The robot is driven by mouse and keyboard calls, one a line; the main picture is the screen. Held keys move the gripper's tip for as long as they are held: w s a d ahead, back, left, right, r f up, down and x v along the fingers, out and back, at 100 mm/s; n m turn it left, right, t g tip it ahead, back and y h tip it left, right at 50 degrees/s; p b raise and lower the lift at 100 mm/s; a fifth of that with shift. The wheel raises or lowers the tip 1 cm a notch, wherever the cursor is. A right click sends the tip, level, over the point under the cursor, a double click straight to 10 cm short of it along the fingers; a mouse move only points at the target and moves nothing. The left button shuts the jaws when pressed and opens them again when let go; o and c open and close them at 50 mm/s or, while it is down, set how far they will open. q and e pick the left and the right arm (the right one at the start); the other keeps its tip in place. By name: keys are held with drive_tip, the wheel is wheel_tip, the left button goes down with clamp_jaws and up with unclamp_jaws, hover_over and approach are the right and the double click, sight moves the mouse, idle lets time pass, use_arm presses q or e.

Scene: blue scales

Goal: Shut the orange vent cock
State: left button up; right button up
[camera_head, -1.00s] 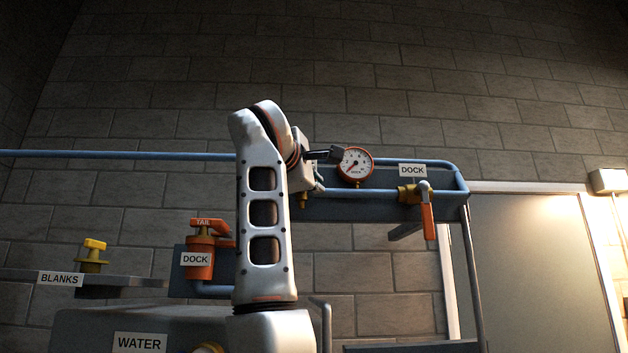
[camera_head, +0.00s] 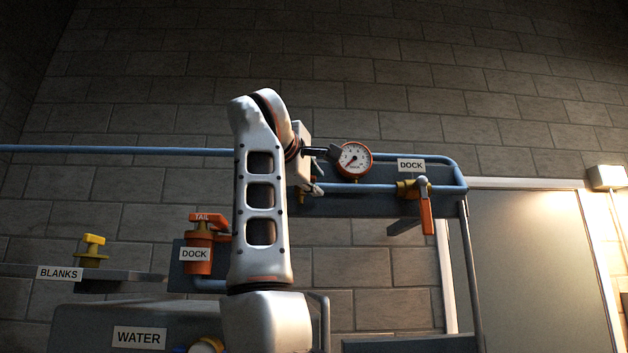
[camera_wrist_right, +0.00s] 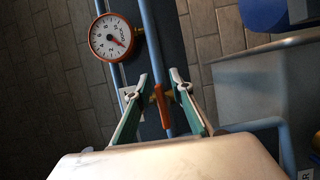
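The orange vent cock (camera_wrist_right: 161,105) shows in the right wrist view as a small orange handle with brass parts, on a blue pipe. My right gripper (camera_wrist_right: 160,82) is open, with one finger on each side of the cock and a gap visible on both sides. In the head view my right gripper (camera_head: 327,170) is at the pipe just left of the gauge. My left gripper is not in view.
The round gauge (camera_head: 354,159) is close to my right gripper. A brass valve with an orange lever (camera_head: 426,212) hangs to its right under a DOCK label. An orange TAIL valve (camera_head: 199,254) stands left of my arm. A yellow-handled blank (camera_head: 93,248) sits on the left shelf.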

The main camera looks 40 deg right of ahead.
drive_tip(key=v, duration=0.7)
drive_tip(key=shift+s+a, duration=0.15)
drive_tip(key=shift+s, duration=0.05)
idle(0.8)
